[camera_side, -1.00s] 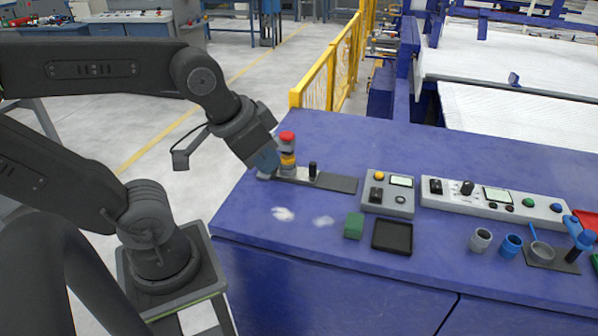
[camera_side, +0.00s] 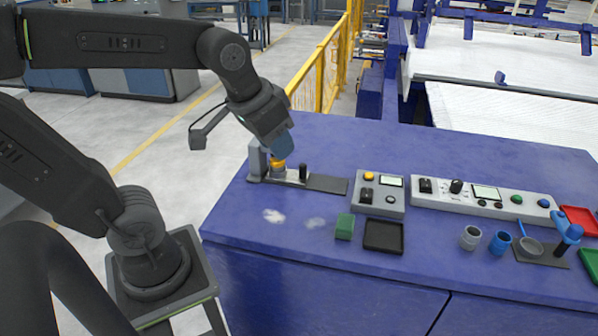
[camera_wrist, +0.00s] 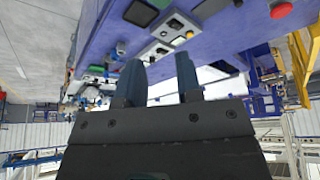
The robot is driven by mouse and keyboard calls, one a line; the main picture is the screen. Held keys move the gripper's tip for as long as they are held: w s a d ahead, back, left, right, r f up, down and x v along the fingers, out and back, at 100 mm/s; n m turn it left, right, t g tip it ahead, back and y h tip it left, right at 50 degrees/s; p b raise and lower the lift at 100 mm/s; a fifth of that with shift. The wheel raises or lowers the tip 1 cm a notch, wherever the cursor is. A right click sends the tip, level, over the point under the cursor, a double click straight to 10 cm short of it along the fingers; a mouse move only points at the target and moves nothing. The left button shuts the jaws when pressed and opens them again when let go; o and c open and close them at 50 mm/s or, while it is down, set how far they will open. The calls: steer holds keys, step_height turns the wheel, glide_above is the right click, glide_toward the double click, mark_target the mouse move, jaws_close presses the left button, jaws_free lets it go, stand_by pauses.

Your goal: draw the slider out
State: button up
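The slider fixture lies at the left of the blue table in the side view: a light grey rail (camera_side: 290,181), an upright grey block (camera_side: 257,160) at its left end, and a short black knob (camera_side: 303,172) standing on it. A dark flat strip (camera_side: 327,184) runs to its right. A yellow-orange ring piece (camera_side: 278,167) stands between block and knob; its upper part is hidden by my gripper. My gripper (camera_side: 282,150) is over that piece, left of the knob and apart from it. In the wrist view, my two blue fingers (camera_wrist: 160,72) are apart with nothing seen between them.
A green block (camera_side: 345,226) and a black tray (camera_side: 384,237) lie at the front. A grey control box (camera_side: 378,194) and a long panel (camera_side: 485,198) stand to the right. Cups (camera_side: 470,237) and a blue-handled tool (camera_side: 567,232) are farther right.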

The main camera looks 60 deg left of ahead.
steer(key=o, duration=0.3)
steer(key=w+a+n+g, duration=0.1)
steer(key=w+a, duration=0.3)
steer(key=w, duration=0.2)
steer(key=shift+w+f, duration=0.15)
steer(key=shift+f, duration=0.05)
steer(key=w+a+f, duration=0.1)
steer(key=w+a, duration=0.1)
steer(key=w+a+f+n+g, duration=0.1)
steer(key=w+a, duration=0.2)
steer(key=w+a+f+n, duration=0.1)
steer(key=w+a, duration=0.1)
steer(key=shift+w+a+f+g, duration=0.15)
steer(key=shift+w+f+g, duration=0.15)
steer(key=shift+f+g, duration=0.1)
steer(key=n+g, duration=0.2)
steer(key=n, duration=0.1)
glide_above(303, 165)
step_height(303, 165, down, 12)
steer(key=f, duration=0.1)
step_height(303, 165, down, 12)
steer(key=shift+f, duration=0.15)
steer(key=shift+c, duration=0.3)
jaws_close()
